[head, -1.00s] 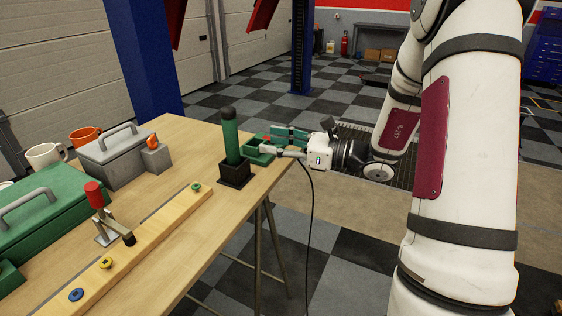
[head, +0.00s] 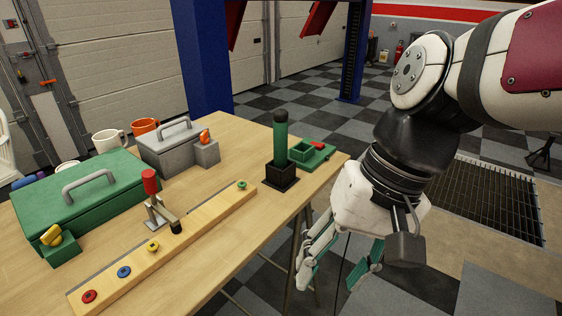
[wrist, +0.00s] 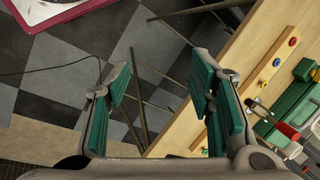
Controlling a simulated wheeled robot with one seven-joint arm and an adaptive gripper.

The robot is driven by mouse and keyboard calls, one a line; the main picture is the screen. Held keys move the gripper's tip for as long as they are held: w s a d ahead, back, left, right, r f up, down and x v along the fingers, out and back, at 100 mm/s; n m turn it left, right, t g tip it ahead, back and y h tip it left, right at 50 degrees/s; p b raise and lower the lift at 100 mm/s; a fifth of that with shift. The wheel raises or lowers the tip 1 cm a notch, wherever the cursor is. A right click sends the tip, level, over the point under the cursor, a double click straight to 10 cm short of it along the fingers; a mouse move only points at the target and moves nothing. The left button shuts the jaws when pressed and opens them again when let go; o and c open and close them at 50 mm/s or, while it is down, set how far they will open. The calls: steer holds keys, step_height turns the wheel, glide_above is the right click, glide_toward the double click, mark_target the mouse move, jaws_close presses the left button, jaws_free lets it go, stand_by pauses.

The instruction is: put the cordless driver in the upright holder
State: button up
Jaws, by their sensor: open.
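The cordless driver (head: 281,143), a green cylinder with a black top, stands upright in the upright holder (head: 281,179), a black square socket near the table's right end. The driver's lower end is hidden inside the holder. My gripper (head: 329,280) is off the table's front edge, to the right of and nearer than the holder, pointing down with its fingers apart and nothing between them. In the wrist view my gripper (wrist: 162,85) shows its teal pads spread over the floor; the driver and holder are not in that view.
Behind the holder lies a green base with a square pocket and red piece (head: 315,153). A wooden strip with coloured buttons (head: 160,248), a red-handled clamp (head: 152,190), a green case (head: 80,198), a grey box (head: 170,145) and mugs (head: 108,140) occupy the table. Table legs stand near my gripper.

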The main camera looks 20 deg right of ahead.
steer(key=d+n+h, duration=0.1)
steer(key=s+d+n+t+h, duration=0.1)
steer(key=d, duration=0.1)
steer(key=s+d+n+t+h, duration=0.1)
steer(key=d, duration=0.1)
steer(key=shift+s+r+n+h, duration=0.15)
steer(key=shift+r+n+h, duration=0.15)
steer(key=shift+r+n, duration=0.1)
step_height(320, 180, up, 8)
steer(key=t+p, duration=0.1)
steer(key=p, duration=0.5)
steer(key=shift+t+p, duration=0.35)
steer(key=shift+t, duration=0.05)
steer(key=shift+r, duration=0.1)
